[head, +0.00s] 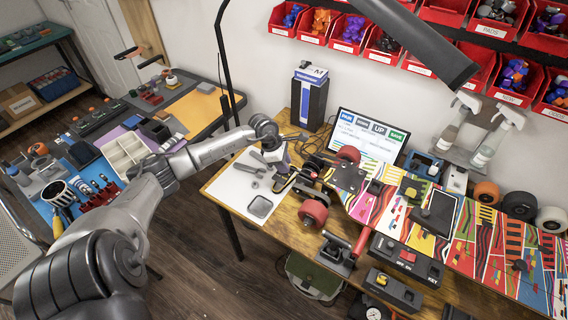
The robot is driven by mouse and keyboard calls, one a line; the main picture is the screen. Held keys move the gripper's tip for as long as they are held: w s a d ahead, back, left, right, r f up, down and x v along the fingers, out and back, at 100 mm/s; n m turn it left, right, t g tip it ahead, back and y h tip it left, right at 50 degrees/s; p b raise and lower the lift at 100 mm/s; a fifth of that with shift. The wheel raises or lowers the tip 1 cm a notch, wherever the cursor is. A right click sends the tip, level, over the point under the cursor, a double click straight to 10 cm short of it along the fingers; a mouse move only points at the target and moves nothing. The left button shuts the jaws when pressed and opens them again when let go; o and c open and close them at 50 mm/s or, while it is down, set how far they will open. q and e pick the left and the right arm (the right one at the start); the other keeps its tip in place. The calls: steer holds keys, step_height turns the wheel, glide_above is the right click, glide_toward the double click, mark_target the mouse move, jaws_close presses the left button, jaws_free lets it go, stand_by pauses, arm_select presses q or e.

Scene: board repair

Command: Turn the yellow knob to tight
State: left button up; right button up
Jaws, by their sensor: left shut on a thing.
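My left arm reaches in from the left, and its gripper (281,170) points down over the back left of the wooden workbench (228,190). It is shut on a small dark item with yellow on it (284,183), at the right edge of a white mat. The fingers hide much of it, and I cannot tell its shape or whether it is the yellow knob. My right gripper is out of view.
The white mat (232,184) holds several grey tools and a small tray (260,206). A screen (368,138) and a blue-and-black box (309,97) stand behind. A lamp arm (224,60) rises at the back. Red bins (405,67) line the wall. A cluttered side table is at left.

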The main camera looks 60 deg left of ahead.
arm_select(q)
steer(key=shift+c, duration=0.8)
steer(key=n+p, duration=0.1)
steer(key=n, duration=0.1)
steer(key=shift+r+n+t+y+p, duration=0.1)
steer(key=shift+n+t+y+p, duration=0.2)
steer(key=shift+y, duration=0.1)
steer(key=shift+d+n+y+p, duration=0.15)
steer(key=shift+n+y+p, duration=0.4)
steer(key=shift+n, duration=0.65)
steer(key=shift+n+t, duration=0.3)
steer(key=shift+p, duration=0.3)
steer(key=o, duration=0.9)
